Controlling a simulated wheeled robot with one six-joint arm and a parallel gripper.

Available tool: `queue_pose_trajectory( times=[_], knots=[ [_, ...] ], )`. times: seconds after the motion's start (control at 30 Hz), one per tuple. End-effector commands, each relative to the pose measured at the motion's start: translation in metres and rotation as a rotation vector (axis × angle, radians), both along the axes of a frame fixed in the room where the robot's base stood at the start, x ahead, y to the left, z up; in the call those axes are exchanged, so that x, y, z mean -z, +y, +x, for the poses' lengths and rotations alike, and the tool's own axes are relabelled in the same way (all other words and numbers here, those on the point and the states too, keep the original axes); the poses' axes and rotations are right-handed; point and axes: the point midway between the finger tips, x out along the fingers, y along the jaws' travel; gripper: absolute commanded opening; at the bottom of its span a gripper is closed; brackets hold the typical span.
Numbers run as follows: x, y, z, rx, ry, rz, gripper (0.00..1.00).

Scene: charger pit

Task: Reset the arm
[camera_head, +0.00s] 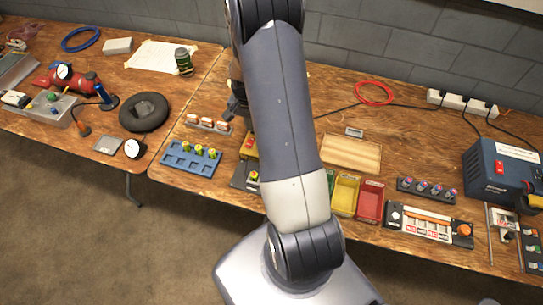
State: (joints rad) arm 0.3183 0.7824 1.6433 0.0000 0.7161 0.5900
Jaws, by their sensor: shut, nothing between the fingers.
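My arm rises from my base at the bottom centre of the head view and crosses the middle of the picture, leaning slightly left toward the top. My gripper (234,110) shows only in part as a dark shape left of the arm link, over the left part of the right-hand workbench (420,110). It is shut and holds nothing. The rest of the gripper and the wrist are hidden behind the arm.
Near the gripper are a small rack of cells (208,124) and a blue tray (190,158). Yellow (345,194) and red (370,200) bins stand right of the arm. A blue charger box (490,172) is at the right. A second bench (120,75) stands left.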

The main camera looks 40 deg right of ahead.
Motion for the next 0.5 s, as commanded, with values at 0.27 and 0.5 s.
queue_pose_trajectory(
  times=[0.27, 0.5],
  knots=[
    [-0.0168, -0.0001, 0.0001, 0.0, 0.0, 0.0, 0.0],
    [-0.0156, -0.0001, 0.0001, 0.0, 0.0, 0.0, 0.0]
  ],
)
